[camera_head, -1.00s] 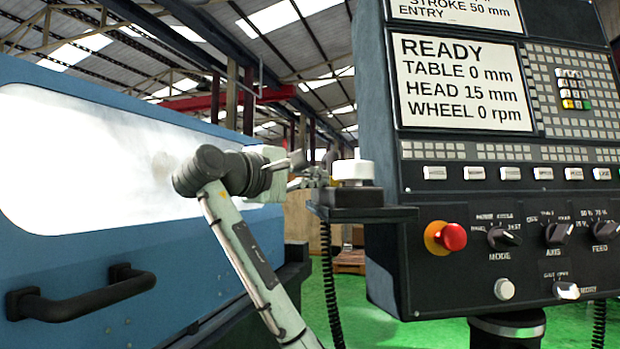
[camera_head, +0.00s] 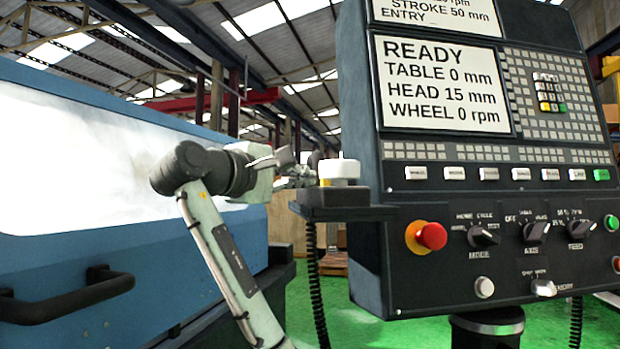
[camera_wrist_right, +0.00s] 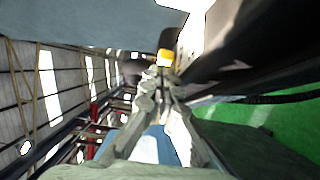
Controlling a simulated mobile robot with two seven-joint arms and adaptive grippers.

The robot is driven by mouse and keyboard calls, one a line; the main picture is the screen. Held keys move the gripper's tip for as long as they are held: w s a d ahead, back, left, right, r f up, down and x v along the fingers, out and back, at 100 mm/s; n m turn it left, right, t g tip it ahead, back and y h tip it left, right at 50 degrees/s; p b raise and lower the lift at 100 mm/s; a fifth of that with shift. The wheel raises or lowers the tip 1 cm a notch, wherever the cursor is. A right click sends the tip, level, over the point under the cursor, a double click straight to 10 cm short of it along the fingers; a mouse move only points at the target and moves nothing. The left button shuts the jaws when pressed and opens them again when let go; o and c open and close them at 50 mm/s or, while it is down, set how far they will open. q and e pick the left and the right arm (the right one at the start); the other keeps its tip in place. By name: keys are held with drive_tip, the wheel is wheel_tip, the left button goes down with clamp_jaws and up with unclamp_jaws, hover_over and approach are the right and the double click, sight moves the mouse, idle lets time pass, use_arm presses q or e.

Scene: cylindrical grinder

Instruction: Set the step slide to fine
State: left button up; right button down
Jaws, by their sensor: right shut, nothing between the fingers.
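My right gripper (camera_head: 308,177) reaches in from the left, its fingers shut and empty. Its tips are close to the left side of a small dark handwheel unit (camera_head: 345,195) with a white round wheel (camera_head: 338,169) on top. A small yellow part (camera_head: 325,182) shows on that unit by the tips. In the wrist view the shut right fingers (camera_wrist_right: 164,78) point at a yellow part (camera_wrist_right: 166,57); contact cannot be told. No slide can be made out surely; its setting cannot be read. My left gripper is not in view.
The control panel (camera_head: 440,180) stands right of the gripper, with a red stop button (camera_head: 431,236), several knobs and a white switch (camera_head: 543,288). A black coiled cable (camera_head: 316,290) hangs below the unit. The blue machine door (camera_head: 150,260) with a black handle (camera_head: 75,297) is at left.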

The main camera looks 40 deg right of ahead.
drive_tip(key=shift+v, duration=2.7)
drive_tip(key=shift+w+r, duration=0.1)
drive_tip(key=shift+w, duration=0.05)
